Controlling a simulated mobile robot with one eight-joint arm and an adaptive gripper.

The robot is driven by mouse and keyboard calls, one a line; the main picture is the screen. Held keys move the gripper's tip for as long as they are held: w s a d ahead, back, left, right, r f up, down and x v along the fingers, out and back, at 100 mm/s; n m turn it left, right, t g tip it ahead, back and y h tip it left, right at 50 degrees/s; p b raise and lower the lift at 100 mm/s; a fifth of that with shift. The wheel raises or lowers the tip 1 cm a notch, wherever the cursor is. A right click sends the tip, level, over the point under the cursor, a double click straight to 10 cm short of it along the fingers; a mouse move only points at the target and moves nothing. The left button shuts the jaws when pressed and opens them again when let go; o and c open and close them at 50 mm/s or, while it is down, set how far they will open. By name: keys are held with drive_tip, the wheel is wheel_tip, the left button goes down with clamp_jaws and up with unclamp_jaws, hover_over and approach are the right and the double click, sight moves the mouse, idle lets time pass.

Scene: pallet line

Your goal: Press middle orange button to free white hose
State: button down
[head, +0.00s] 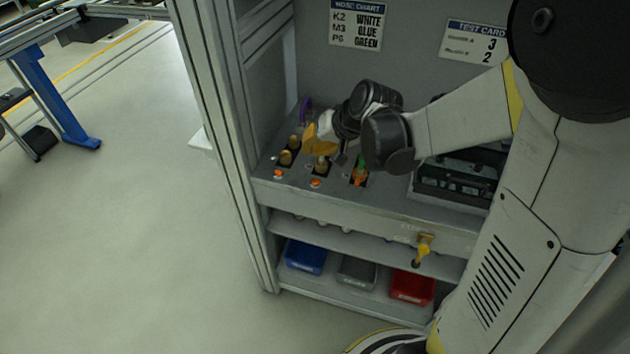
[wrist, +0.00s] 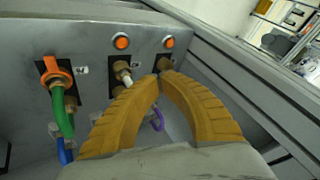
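The middle orange button (head: 315,183) sits on the panel's front edge. It also shows in the wrist view (wrist: 121,42), above the middle brass fitting (wrist: 121,70). A short white hose end (wrist: 126,79) is in that fitting; its rest is hidden behind my finger. My gripper (wrist: 160,78) has yellow-orange fingers with tips together, nothing visible between them. The tips overlap the lower edge of the outer fitting (wrist: 166,66) in the wrist view; contact cannot be told. In the head view my gripper (head: 310,142) is above the panel, behind the middle button.
Another orange button (wrist: 168,42) is beside the middle one. A green hose (wrist: 62,112) with an orange collar is in the third fitting. Purple (wrist: 157,121) and blue (wrist: 64,151) hoses lie near the fingers. A yellow valve (head: 424,247) and bins are below.

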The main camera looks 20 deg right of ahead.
drive_tip(key=b, duration=0.6)
approach(306, 179)
drive_tip(key=x, duration=0.5)
drive_tip(key=shift+w+a+r, duration=0.2)
drive_tip(key=shift+w, duration=0.25)
idle(0.3)
drive_tip(key=shift+f+b, duration=0.4)
drive_tip(key=shift+b, duration=0.2)
drive_tip(key=shift+f+b, duration=0.4)
drive_tip(key=shift+f, duration=0.05)
drive_tip(key=shift+r, duration=0.1)
idle(0.5)
drive_tip(key=shift+r+p, duration=0.7)
drive_tip(key=shift+r, duration=0.1)
wheel_tip(306, 179, up, 5)
drive_tip(key=p, duration=0.4)
